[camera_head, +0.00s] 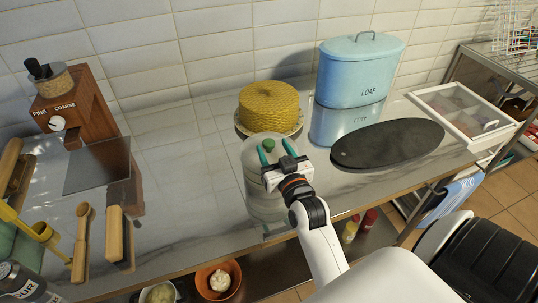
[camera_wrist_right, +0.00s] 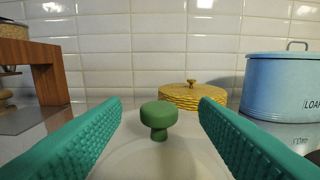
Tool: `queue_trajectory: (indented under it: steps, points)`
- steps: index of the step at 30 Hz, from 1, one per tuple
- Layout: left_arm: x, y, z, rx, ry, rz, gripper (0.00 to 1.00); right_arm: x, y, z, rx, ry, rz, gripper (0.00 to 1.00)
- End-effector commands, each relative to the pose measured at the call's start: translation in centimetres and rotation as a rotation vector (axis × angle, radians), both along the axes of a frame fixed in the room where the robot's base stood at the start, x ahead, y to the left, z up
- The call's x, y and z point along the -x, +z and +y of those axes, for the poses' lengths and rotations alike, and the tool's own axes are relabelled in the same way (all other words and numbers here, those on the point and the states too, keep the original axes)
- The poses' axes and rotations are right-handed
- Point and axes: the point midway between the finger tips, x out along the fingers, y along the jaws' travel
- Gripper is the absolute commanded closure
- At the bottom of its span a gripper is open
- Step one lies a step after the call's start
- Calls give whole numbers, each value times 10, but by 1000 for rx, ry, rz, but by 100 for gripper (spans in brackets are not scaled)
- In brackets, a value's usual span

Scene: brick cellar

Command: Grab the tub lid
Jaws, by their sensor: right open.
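The tub lid (camera_head: 254,146) is pale, with a green knob (camera_head: 268,145), and sits on a pale, see-through round tub (camera_head: 264,207) on the counter. In the right wrist view the mushroom-shaped knob (camera_wrist_right: 158,116) stands upright on the lid (camera_wrist_right: 155,160). My right gripper (camera_head: 276,151) has teal fingers that are spread, with the knob between them near the tips. In the right wrist view a gap shows on both sides of the knob, and the open gripper (camera_wrist_right: 160,108) holds nothing. My left gripper is not in view.
Behind the tub is a yellow woven lidded basket (camera_head: 268,106). A blue LOAF bin (camera_head: 357,75) and a dark oval board (camera_head: 388,144) are to the right. A wooden grinder (camera_head: 80,110) and wooden utensils (camera_head: 82,240) are at left. The counter between is mostly clear.

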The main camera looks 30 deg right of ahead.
Motion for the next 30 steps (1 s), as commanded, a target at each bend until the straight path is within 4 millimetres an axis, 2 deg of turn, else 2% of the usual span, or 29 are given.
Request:
queue_trajectory:
  steps: [1,6,15,17,24,26,30]
  points:
    - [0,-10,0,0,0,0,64,-9,-5,-2,0,-1,-6,45]
    - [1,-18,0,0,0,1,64,-31,-4,-7,0,0,-2,45]
    - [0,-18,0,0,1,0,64,-37,-2,-8,0,0,0,45]
    - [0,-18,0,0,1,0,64,-37,-2,-8,0,0,0,54]
    - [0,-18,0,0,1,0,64,-36,-2,-8,0,0,0,93]
    - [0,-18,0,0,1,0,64,-36,-2,-8,0,0,0,97]
    - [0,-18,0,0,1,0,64,-36,-2,-8,0,0,0,97]
